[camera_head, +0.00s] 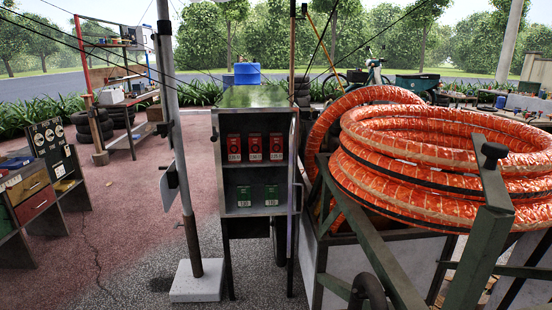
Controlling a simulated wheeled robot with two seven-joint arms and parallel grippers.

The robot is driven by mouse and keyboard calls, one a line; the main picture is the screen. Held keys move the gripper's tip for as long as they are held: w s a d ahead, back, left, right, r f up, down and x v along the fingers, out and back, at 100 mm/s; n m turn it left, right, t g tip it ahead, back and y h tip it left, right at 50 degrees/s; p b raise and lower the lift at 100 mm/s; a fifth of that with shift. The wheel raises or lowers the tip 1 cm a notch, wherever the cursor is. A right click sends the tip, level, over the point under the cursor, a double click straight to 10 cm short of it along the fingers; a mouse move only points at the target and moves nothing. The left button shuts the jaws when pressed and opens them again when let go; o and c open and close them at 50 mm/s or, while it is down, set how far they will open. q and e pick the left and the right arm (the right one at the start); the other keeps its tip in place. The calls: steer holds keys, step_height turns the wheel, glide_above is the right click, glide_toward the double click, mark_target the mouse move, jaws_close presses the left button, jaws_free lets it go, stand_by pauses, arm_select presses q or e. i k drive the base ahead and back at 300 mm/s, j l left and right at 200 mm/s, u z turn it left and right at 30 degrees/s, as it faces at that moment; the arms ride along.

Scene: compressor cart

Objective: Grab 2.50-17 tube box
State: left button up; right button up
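A narrow metal cabinet (229,182) stands upright at the middle of the head view, its front open. On its upper shelf three red boxes stand in a row: left (234,147), middle (255,147) and right (276,146). On the shelf below stand two green boxes, left (244,197) and right (271,195). Each box has a pale label on its front, too small to read surely, so I cannot tell which is the 2.50-17 tube box. Neither of my grippers shows in the view.
A grey pole (180,150) on a pale block (197,281) stands just left of the cabinet. A big coil of orange-wrapped hose (420,150) on a green metal frame (370,245) crowds the right. Drawers (35,205) stand far left. Open ground lies between.

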mark_target(254, 138)
steer(key=i+j+z, duration=0.25)
steer(key=i+j, duration=0.5)
steer(key=i, duration=0.4)
steer(key=i+j+z, duration=0.25)
steer(key=i+j, duration=0.75)
steer(key=i+l, duration=0.05)
steer(key=i, duration=0.05)
